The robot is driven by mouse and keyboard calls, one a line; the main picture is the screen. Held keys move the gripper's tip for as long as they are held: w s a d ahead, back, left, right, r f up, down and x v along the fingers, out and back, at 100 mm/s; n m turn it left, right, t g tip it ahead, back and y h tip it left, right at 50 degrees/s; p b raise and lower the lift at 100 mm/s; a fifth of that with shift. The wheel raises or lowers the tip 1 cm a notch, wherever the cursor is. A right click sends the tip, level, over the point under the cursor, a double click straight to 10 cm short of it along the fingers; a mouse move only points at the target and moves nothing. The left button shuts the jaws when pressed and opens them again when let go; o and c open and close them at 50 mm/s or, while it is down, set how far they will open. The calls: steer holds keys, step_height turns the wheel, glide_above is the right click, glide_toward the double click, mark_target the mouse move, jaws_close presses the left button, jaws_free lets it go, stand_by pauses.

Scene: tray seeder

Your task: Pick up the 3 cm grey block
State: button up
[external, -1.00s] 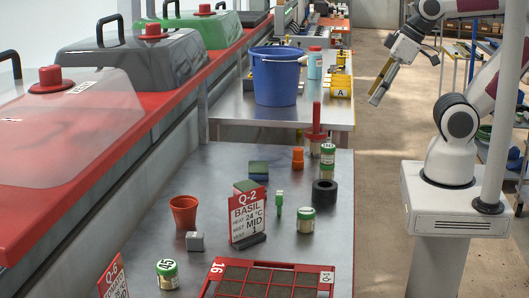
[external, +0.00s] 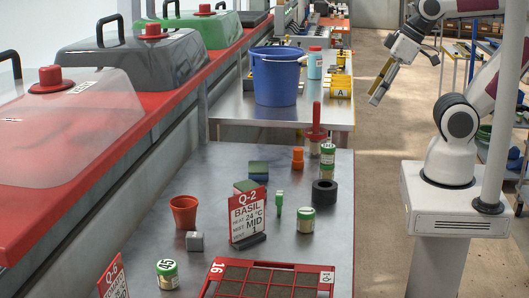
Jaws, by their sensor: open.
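The small grey block (external: 194,241) sits on the metal table at the left, in front of the orange-red pot (external: 184,212) and left of the Q-2 sign. It stands clear of both. My gripper (external: 376,97) hangs at the upper right, beyond the table's right edge and high above the floor. It is open and empty, far from the block.
The Q-2 BASIL sign (external: 246,216) stands right of the block. A labelled jar (external: 167,274) and a red seed tray (external: 220,291) are in front. Behind are jars, a black ring (external: 324,193), sponges (external: 258,171) and a blue bucket (external: 276,80). Bare table lies between.

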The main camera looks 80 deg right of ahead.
stand_by(0.3)
steer(key=w+a+f+n+t, duration=0.2)
steer(key=w+f, duration=0.1)
steer(key=w, duration=1.2)
steer(key=w+a+f+n+t+y, duration=0.1)
steer(key=w+a+f+n, duration=0.1)
steer(key=w, duration=1.3)
steer(key=w+a+f+n+t, duration=0.1)
steer(key=w+f+n+t, duration=0.15)
steer(key=w, duration=1.25)
steer(key=w+a+f+n+g+y, duration=0.1)
steer(key=w+a+f+n+y, duration=0.4)
steer(key=a, duration=0.5)
steer(key=s+a+f+n+g+y, duration=0.3)
steer(key=s+a+f+g+y, duration=0.3)
steer(key=f, duration=0.4)
steer(key=shift+s+a+f+y, duration=0.35)
steer(key=shift+s+a+y, duration=0.15)
steer(key=shift+s+a, duration=0.65)
steer(key=shift+w+f, duration=0.1)
